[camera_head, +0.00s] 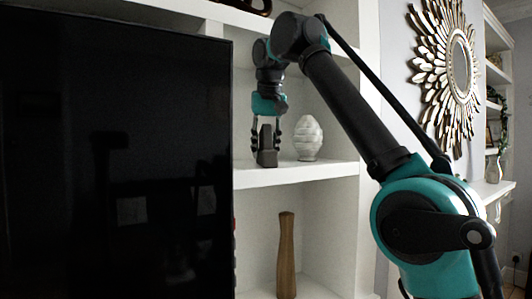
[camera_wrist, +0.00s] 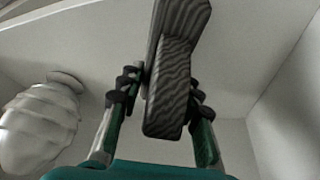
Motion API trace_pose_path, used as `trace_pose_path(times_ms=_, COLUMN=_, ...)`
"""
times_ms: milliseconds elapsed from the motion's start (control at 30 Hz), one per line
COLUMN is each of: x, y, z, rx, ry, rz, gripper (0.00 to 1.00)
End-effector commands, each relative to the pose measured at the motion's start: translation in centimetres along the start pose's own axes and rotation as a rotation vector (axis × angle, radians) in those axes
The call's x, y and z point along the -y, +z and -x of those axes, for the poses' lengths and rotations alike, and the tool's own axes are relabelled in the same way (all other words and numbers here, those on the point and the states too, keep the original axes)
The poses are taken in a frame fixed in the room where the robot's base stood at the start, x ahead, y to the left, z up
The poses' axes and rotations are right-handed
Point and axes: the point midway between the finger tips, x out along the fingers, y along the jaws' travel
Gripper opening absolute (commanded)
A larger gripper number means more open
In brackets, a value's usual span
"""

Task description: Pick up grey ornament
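The grey ornament (camera_head: 266,156) is dark and upright on the white shelf, at the left of the open compartment. My gripper (camera_head: 266,133) points straight down over it, with one finger on each side of its upper part. In the wrist view the ornament (camera_wrist: 170,90) has a wavy grain and lies between the fingertips of my gripper (camera_wrist: 165,88). The finger pads are very close to both its sides. I cannot tell whether they press on it. Its base seems to be at shelf level.
A white ribbed egg-shaped ornament (camera_head: 308,138) stands just right of the grey one; it also shows in the wrist view (camera_wrist: 38,128). A large dark screen (camera_head: 115,150) is close on the left. A tall wooden vase (camera_head: 286,255) stands below the shelf (camera_head: 300,174).

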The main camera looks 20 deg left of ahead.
Motion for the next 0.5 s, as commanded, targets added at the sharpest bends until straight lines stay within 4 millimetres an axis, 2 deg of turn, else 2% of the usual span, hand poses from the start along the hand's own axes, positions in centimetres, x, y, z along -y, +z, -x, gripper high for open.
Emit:
trace_pose_path(times_ms=33, x=0.0, y=0.0, z=0.0, rx=0.0, ry=0.0, rz=0.0, gripper=0.19)
trace_pose_path(times_ms=167, x=0.0, y=0.0, z=0.0, rx=0.0, ry=0.0, rz=0.0, gripper=0.03)
trace_pose_path(times_ms=500, x=0.0, y=-0.04, z=0.1, rx=0.0, ry=0.0, rz=0.0, gripper=0.02)
